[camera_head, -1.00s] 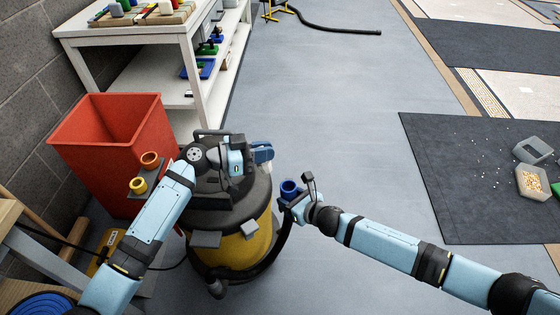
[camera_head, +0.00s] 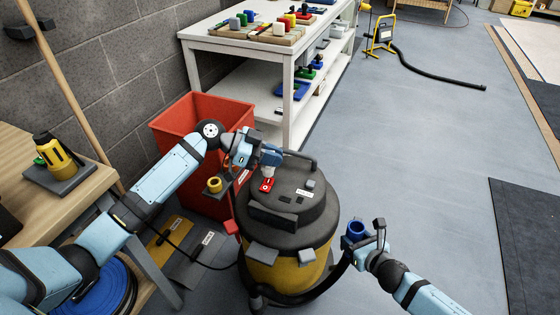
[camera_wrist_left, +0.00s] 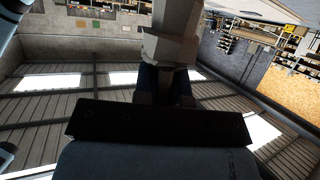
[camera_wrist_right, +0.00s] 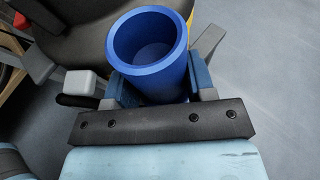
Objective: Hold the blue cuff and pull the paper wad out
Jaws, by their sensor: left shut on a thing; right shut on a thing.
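The blue cuff (camera_head: 355,230) is on the hose end, right of the yellow and black vacuum (camera_head: 288,210). My right gripper (camera_head: 365,238) is shut on it. In the right wrist view the cuff (camera_wrist_right: 148,48) is open-mouthed, and I see nothing sticking out of it. My left gripper (camera_head: 270,158) is over the vacuum's lid, well left of the cuff, beside the red bin. It is shut on a small pale piece that looks like the paper wad (camera_head: 267,171). The left wrist view shows this pale grey, blocky wad (camera_wrist_left: 168,38) between the fingers.
The red bin (camera_head: 190,130) stands left of the vacuum, partly behind my left arm. A white shelf table (camera_head: 235,45) is behind it. A wooden bench (camera_head: 75,190) is at the left.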

